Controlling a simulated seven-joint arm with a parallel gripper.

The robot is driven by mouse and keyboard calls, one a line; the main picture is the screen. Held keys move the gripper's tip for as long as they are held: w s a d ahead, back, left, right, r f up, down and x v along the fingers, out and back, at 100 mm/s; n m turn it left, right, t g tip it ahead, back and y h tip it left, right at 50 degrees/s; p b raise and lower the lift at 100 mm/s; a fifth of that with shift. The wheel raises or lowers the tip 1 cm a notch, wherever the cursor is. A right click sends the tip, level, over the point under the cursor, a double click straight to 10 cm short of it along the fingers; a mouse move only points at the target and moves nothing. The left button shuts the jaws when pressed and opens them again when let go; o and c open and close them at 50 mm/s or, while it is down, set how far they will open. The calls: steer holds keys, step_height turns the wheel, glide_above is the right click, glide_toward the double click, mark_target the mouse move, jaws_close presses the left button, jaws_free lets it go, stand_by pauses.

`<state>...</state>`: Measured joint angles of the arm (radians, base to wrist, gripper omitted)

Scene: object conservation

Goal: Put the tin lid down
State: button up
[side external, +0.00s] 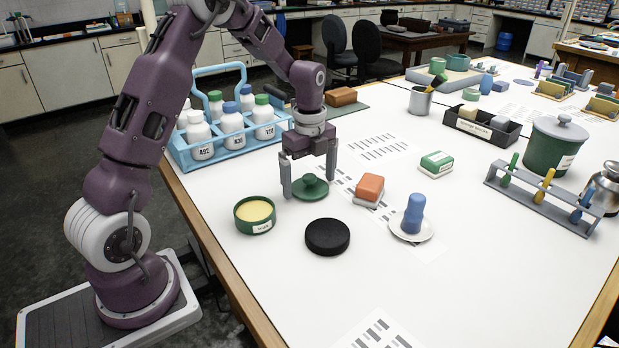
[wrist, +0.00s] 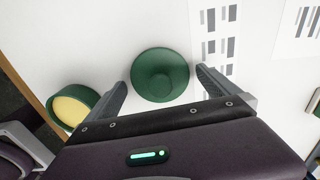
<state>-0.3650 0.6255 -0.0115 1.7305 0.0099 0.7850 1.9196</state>
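The tin lid (side external: 311,187) is a round green disc with a knob on top, and it appears to lie flat on the white table. My gripper (side external: 310,184) is right above it, pointing down, with one finger on each side. In the wrist view my gripper (wrist: 161,80) is open, and a narrow white gap shows between each finger and the lid (wrist: 160,74). The open green tin (side external: 241,220), with pale yellow content and a white label, stands to the left and nearer. It also shows in the wrist view (wrist: 91,96).
A black round disc (side external: 327,236) lies in front of the lid. An orange block (side external: 370,187) on a grey base is to the right, then a blue knobbed piece (side external: 413,213) on a white dish. A blue bottle carrier (side external: 230,138) stands behind left. The front right table is clear.

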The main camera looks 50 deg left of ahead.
mark_target(309, 176)
steer(key=s+d+r+n, duration=0.1)
steer(key=d+r, duration=0.1)
steer(key=r, duration=0.6)
steer(key=s+d+r+n, duration=0.1)
steer(key=s+r, duration=0.1)
steer(key=r, duration=0.6)
steer(key=s+d+r+n+t, duration=0.3)
steer(key=s+d+r+n, duration=0.1)
steer(key=s+d+n, duration=0.4)
steer(key=s+d+f+n+t, duration=0.1)
steer(key=s+d+n, duration=0.1)
steer(key=s+n, duration=0.2)
steer(key=s+d+f+n+t, duration=0.1)
steer(key=s+n, duration=0.3)
steer(key=s, duration=0.6)
steer(key=shift+s+d+f+t, duration=0.2)
steer(key=shift+d+f+t, duration=0.15)
steer(key=shift+f, duration=0.1)
